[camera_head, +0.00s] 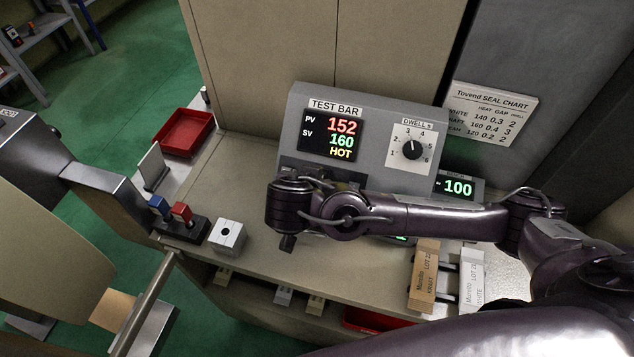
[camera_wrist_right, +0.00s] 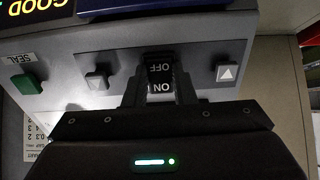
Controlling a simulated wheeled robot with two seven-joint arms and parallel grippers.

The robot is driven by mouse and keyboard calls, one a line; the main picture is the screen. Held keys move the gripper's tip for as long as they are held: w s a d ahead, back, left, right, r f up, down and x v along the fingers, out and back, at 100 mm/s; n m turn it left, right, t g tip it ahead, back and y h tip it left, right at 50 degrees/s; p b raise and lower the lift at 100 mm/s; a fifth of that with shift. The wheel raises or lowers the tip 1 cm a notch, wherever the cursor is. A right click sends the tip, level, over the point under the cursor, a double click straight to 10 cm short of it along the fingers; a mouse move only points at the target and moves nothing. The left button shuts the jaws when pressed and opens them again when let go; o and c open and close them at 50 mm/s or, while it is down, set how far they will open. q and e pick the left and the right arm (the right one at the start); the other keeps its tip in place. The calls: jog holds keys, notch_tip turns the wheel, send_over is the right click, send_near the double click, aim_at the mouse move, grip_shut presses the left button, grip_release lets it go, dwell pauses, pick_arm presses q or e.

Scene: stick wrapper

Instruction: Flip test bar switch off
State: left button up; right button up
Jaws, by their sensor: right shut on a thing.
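The test bar unit (camera_head: 366,130) is a grey sloped box with a display (camera_head: 331,136) reading PV 152, SV 160 and HOT. In the right wrist view the black bar switch (camera_wrist_right: 160,78) sits on the grey front panel, marked OFF and ON, with the lettering upside down. My right gripper (camera_wrist_right: 160,92) is shut on the switch, one finger on each side of it. In the head view my right wrist and arm hide the switch and the lower front of the unit. My left gripper is not in view.
Arrow buttons (camera_wrist_right: 227,73) flank the switch, and a green SEAL button (camera_wrist_right: 27,83) is farther left. A dwell knob (camera_head: 412,150) is on the unit. A white block (camera_head: 227,236), a red tray (camera_head: 187,132) and lot-marked packs (camera_head: 424,276) are around the bench.

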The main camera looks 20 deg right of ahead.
jog(key=o, duration=1)
jog(key=shift+r, duration=0.1)
jog(key=shift+s+a, duration=0.1)
jog(key=shift+s+a+r, duration=0.2)
jog(key=shift+r, duration=0.05)
jog(key=p+v, duration=0.2)
jog(key=v, duration=0.5)
jog(key=shift+p, duration=0.35)
